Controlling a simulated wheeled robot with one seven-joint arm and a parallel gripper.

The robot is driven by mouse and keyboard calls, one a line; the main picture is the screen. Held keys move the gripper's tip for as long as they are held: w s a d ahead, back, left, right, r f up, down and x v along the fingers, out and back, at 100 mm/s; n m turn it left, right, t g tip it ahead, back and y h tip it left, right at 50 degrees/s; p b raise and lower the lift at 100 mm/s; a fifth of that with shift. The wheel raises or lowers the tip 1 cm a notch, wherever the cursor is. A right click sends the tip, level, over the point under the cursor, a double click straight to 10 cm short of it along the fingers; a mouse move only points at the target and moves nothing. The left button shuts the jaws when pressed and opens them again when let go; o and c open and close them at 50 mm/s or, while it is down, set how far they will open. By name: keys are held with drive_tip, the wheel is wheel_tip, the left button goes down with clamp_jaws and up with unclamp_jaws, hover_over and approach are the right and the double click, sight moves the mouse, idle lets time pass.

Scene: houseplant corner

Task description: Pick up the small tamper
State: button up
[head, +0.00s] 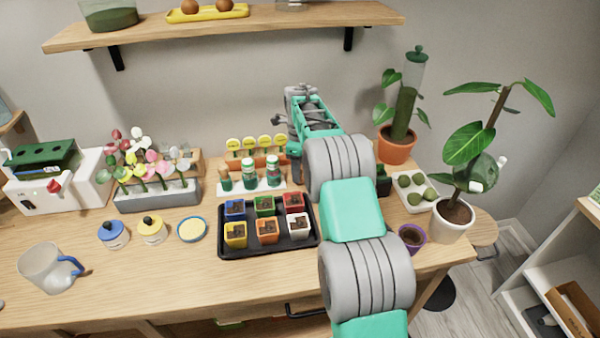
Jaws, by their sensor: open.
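A white rack (237,187) stands at the back of the table, behind the black tray. It holds green and wooden upright pieces. The slimmer one at its left end (226,179) may be the small tamper; the view is too small to be sure. Two thicker green-and-white pieces (248,173) stand to its right. My gripper (303,118) is open, raised in front of the back wall, above and to the right of the rack. It is apart from the rack pieces. My forearm hides the table right of the black tray.
A black tray (222,246) holds several coloured pots. Yellow round labels (264,142) stand behind the rack. A flower planter (160,197) is at left. Potted plants (396,147) and a white tray of green balls (428,203) are at right. A shelf (270,21) hangs above.

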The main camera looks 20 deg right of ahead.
clamp_jaws()
drive_tip(key=shift+r, duration=0.1)
idle(0.4)
